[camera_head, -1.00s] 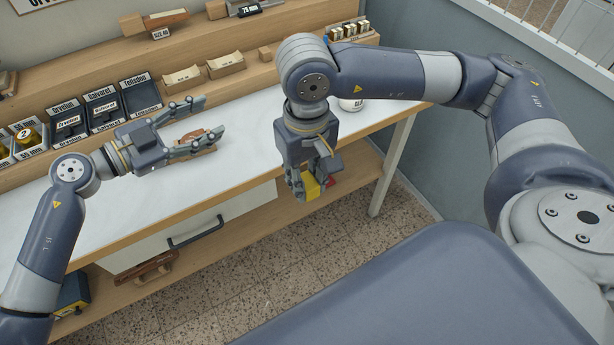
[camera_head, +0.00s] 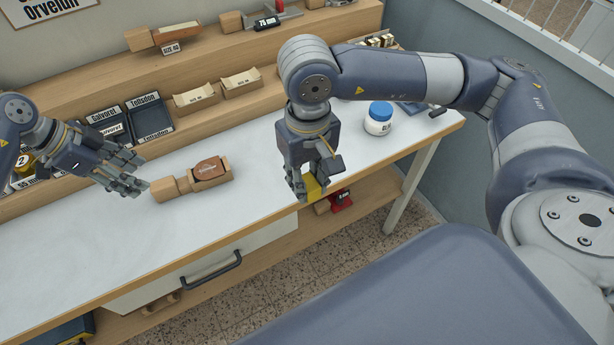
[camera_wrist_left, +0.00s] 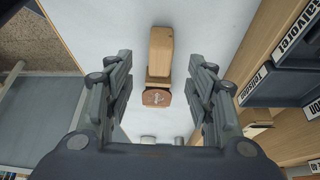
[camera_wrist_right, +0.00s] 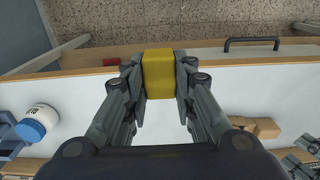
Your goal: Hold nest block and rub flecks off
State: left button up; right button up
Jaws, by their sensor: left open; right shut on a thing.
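The wooden nest block (camera_head: 208,184) lies on the white tabletop with its narrower handle end toward the left. A dark brown oval piece with a pale mark (camera_head: 209,168) sits in it. Flecks are too small to make out. My left gripper (camera_head: 140,173) is open and empty, just left of the block and apart from it. In the left wrist view the block (camera_wrist_left: 160,52) and brown piece (camera_wrist_left: 156,97) show between the spread fingers. My right gripper (camera_head: 312,186) is shut on a yellow block (camera_wrist_right: 158,75), near the table's front edge, right of the nest block.
Cardboard trays (camera_head: 240,82) and dark labelled trays (camera_head: 150,118) line the back step. A red item (camera_head: 341,200) lies on the shelf below.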

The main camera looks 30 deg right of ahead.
aim_at(156, 185)
pick_arm(q)
jog(key=b+x, duration=0.3)
jog(key=x, duration=0.4)
jog(key=shift+f+b, duration=0.15)
jog(key=shift+b, duration=0.2)
pick_arm(e)
notch_tip(156, 185, down, 4)
jog(key=shift+w+f, duration=0.1)
jog(key=shift+f, duration=0.05)
pick_arm(q)
jog(key=shift+d+f, duration=0.35)
jog(key=shift+f, duration=0.2)
pick_arm(e)
jog(key=shift+f, duration=0.1)
pick_arm(q)
jog(key=c, duration=1.1)
